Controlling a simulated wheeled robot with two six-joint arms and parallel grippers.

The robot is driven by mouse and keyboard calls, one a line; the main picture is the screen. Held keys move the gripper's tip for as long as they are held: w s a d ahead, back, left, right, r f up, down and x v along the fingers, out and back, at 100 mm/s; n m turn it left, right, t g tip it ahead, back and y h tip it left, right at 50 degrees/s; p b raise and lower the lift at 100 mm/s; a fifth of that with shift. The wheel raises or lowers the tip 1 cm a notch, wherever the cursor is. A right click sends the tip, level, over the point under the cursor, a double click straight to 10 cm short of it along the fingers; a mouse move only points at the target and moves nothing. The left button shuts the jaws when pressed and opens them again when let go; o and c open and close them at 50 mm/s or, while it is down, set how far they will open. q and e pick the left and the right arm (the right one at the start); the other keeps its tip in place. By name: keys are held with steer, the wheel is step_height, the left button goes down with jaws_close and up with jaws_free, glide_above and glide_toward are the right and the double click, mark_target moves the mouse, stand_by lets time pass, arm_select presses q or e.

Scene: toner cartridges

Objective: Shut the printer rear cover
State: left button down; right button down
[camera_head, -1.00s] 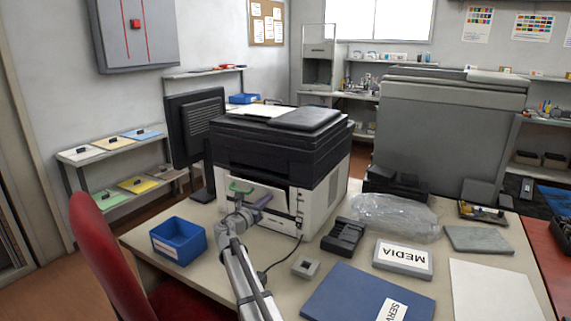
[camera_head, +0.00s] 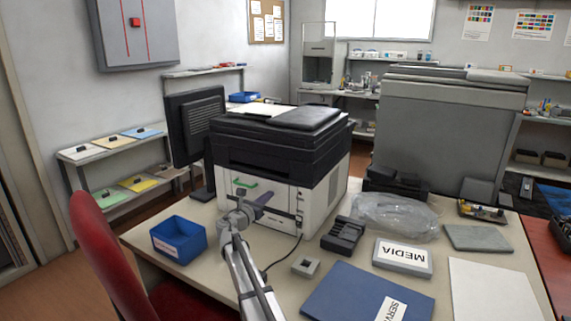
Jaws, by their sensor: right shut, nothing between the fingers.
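The printer (camera_head: 325,195) stands on the desk, black on top and white below, with its rear side toward me. Its white rear cover (camera_head: 280,203) is upright and looks flush with the body, with no visible gap. A green tab (camera_head: 245,183) shows at the cover's upper left. My right gripper (camera_head: 262,197) is shut and empty, in front of the cover's middle; I cannot tell whether it touches. My arm hides the cover's lower left part. My left gripper is not in view.
A blue bin (camera_head: 179,240) stands left of my arm. A black charger-like block (camera_head: 342,236), a small grey block (camera_head: 305,267) and a blue folder (camera_head: 366,297) lie to the right. A cable (camera_head: 283,258) runs from the printer across the desk. A red chair (camera_head: 105,260) is at the left.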

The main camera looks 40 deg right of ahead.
steer(key=v, duration=0.7)
stand_by(0.7)
